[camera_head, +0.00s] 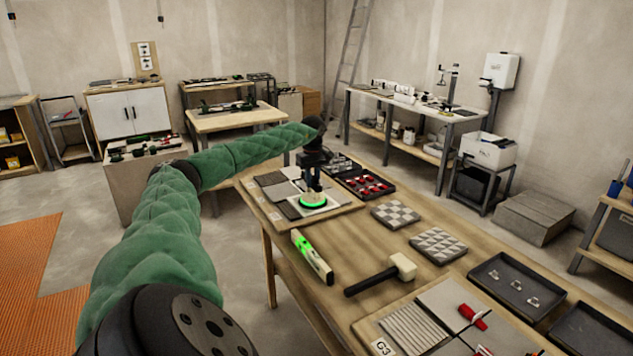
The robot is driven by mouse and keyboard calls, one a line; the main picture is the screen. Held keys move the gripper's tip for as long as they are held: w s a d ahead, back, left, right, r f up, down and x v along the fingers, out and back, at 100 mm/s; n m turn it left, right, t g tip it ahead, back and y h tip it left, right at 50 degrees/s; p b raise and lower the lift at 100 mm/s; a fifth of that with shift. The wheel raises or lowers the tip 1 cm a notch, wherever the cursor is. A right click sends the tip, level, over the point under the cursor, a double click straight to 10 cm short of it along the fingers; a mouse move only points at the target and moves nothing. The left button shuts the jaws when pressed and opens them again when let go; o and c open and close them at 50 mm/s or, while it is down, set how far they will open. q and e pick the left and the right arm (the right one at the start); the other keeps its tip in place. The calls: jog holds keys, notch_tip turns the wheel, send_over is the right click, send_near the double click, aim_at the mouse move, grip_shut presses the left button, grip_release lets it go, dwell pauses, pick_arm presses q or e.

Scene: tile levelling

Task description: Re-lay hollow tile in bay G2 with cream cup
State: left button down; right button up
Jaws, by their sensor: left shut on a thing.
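My left gripper (314,168) is at the far end of the worktable, pointing down and shut on the dark upper part of a suction cup (313,199). The cup has a bright green ring at its base; its body looks dark, and I cannot make out cream on it. It stands on a pale tile (330,204) in the far tile board (343,212). I cannot tell whether the tile is seated or slightly raised. Grey and dark tiles lie around it. The labels there are too small to read, so I cannot confirm bay G2. My right gripper is out of view.
A green-marked level (312,257) and a mallet (382,274) lie mid-table. Two patterned tiles (396,214) (438,245) lie right of them. A black tray (364,183) with red pieces is beside the far board. A board labelled G3 (384,347) and a dark tray (516,285) are nearer.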

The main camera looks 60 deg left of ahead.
pick_arm(q)
jog(key=w+a+p, duration=0.1)
jog(key=a+p, duration=0.1)
jog(key=a, duration=1.2)
jog(key=shift+p, duration=0.35)
jog(key=shift+w+f+b, duration=0.1)
jog(key=shift+f+b, duration=1.05)
jog(key=shift+f, duration=1.1)
jog(key=shift+f+b, duration=1.65)
jog(key=shift+f, duration=0.8)
dwell(1.5)
